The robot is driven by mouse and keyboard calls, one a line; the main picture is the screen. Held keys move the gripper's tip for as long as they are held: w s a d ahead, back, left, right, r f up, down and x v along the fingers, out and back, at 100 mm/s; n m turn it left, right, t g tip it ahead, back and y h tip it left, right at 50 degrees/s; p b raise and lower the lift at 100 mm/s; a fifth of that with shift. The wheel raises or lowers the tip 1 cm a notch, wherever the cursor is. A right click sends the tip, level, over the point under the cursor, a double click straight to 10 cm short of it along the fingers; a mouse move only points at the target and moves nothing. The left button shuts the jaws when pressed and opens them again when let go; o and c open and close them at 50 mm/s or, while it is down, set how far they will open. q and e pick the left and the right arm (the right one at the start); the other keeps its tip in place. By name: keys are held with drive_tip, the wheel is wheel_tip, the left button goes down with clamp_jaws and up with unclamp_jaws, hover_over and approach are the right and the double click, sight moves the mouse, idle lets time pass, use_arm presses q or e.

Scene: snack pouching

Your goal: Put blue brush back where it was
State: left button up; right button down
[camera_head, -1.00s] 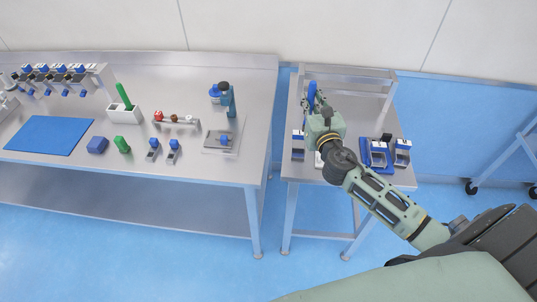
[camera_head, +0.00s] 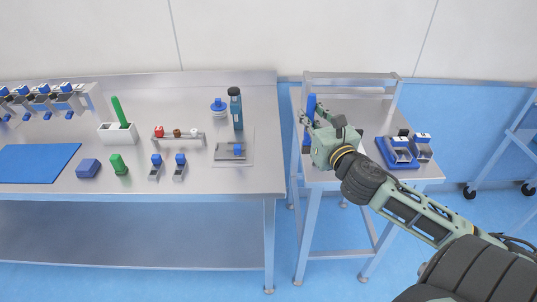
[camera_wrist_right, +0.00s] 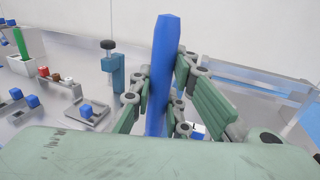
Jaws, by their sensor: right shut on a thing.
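The blue brush (camera_head: 311,104) stands nearly upright in my right gripper (camera_head: 316,120), above the left side of the small right table (camera_head: 350,113). In the right wrist view the blue brush (camera_wrist_right: 163,75) is clamped between the two green fingers of the right gripper (camera_wrist_right: 157,98); its lower end is hidden by my gripper body. A white holder (camera_head: 117,134) with a green brush (camera_head: 119,111) in it stands on the long left table. My left gripper is not in view.
A blue tray (camera_head: 394,162) sits on the right table. A gap separates the tables.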

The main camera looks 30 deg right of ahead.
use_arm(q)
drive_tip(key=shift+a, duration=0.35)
use_arm(e)
drive_tip(key=w+a+f, duration=0.6)
drive_tip(key=w+f, duration=0.1)
drive_tip(key=f, duration=0.3)
drive_tip(key=shift+w+a, duration=0.2)
drive_tip(key=shift+w, duration=0.05)
drive_tip(key=c, duration=1.7)
unclamp_jaws()
drive_tip(key=shift+f, duration=0.1)
use_arm(q)
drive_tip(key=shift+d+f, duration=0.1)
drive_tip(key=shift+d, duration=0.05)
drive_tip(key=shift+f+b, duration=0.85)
drive_tip(key=shift+b, duration=0.1)
use_arm(e)
drive_tip(key=v, duration=1.2)
drive_tip(key=shift+d, duration=0.1)
